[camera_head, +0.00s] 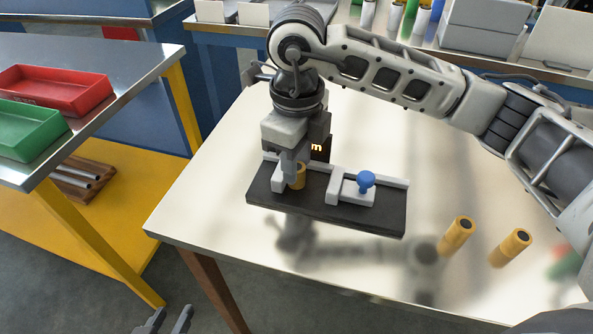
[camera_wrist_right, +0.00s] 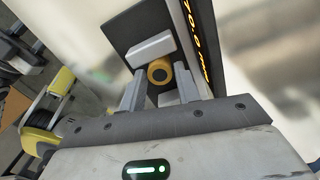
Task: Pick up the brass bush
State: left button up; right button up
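A brass bush (camera_head: 299,177) stands on the dark base of a measuring fixture (camera_head: 385,216), next to a light grey block. Two similar brass pieces, one (camera_head: 456,235) nearer the fixture and one (camera_head: 510,248) further right, stand on the table. My left gripper (camera_head: 168,321) is open and empty at the bottom edge.
The fixture has a blue knob (camera_head: 366,179) and a lit display (camera_wrist_right: 196,40). The pale table (camera_head: 200,215) is clear left of it. A side bench holds a red tray (camera_head: 58,88) and a green tray (camera_head: 28,130). My right arm spans the upper right.

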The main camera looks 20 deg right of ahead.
jog(key=shift+f, duration=0.25)
grip_shut()
jog(key=shift+r, duration=0.1)
